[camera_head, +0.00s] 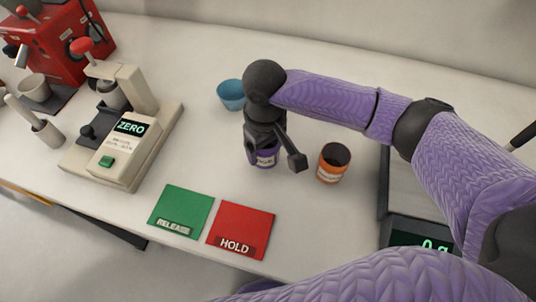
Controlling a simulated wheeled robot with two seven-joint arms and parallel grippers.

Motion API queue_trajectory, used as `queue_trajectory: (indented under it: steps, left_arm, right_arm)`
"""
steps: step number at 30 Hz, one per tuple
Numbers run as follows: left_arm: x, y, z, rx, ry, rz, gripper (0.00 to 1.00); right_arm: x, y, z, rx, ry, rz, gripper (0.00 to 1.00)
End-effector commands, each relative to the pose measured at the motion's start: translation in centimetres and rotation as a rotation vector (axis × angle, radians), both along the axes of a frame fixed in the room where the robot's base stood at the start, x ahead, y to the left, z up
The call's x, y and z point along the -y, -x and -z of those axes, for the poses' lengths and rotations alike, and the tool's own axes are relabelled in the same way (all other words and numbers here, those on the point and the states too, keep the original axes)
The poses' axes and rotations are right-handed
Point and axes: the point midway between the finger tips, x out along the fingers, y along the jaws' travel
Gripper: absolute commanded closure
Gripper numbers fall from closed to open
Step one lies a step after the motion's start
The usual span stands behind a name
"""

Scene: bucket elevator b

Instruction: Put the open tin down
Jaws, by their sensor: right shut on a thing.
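A purple tin (266,156) with a white label is under my right gripper (273,152), at table level or just above it; I cannot tell if it touches the table. The gripper is shut on it and hides its top. An orange tin (333,163) with a dark open mouth stands upright to the right of the gripper, apart from it. My left gripper does not show.
A blue cup (231,95) stands behind the gripper. A green RELEASE mat (181,211) and a red HOLD mat (241,230) lie in front. A cream machine reading ZERO (125,128) stands left. A scale (405,195) reading 0 g is right. A red machine (60,43) is back left.

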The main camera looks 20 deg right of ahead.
Motion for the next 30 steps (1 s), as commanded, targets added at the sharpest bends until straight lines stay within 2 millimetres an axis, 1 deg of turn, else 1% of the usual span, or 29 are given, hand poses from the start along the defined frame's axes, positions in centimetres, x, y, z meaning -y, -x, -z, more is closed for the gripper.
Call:
queue_trajectory:
  steps: [1, 3, 12, 13, 14, 15, 16, 23, 26, 30]
  left_arm:
    - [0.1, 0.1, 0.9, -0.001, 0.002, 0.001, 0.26]
    - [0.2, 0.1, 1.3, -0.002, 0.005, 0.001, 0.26]
    - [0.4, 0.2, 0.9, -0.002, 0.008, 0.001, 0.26]
    - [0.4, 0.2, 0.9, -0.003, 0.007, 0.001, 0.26]
    - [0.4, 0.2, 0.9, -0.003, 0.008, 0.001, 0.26]
    - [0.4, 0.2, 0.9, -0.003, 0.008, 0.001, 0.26]
    - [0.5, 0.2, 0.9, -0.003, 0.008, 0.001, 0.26]
    - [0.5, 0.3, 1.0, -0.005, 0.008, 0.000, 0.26]
    - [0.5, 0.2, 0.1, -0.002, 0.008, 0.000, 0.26]
    - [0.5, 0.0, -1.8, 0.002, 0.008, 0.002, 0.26]
  right_arm:
    - [0.0, 0.1, 1.6, -0.003, 0.000, 0.000, 1.00]
    - [0.0, 0.1, 2.7, -0.003, 0.000, 0.000, 1.00]
    - [0.0, 0.0, 2.7, -0.001, -0.001, 0.000, 1.00]
    - [0.0, 0.0, 2.7, 0.000, -0.001, -0.001, 0.17]
    - [0.0, 0.0, 2.7, 0.000, 0.000, -0.001, 0.11]
    - [0.0, 0.0, 2.7, 0.000, 0.000, -0.001, 0.03]
    - [0.0, 0.0, 2.7, 0.000, 0.000, -0.001, 0.00]
    - [0.0, 0.0, 2.5, 0.001, 0.000, 0.000, 0.00]
    - [0.0, 0.0, 0.7, 0.002, 0.000, 0.000, 0.00]
    - [-0.1, -0.1, -3.7, 0.005, -0.003, -0.002, 0.00]
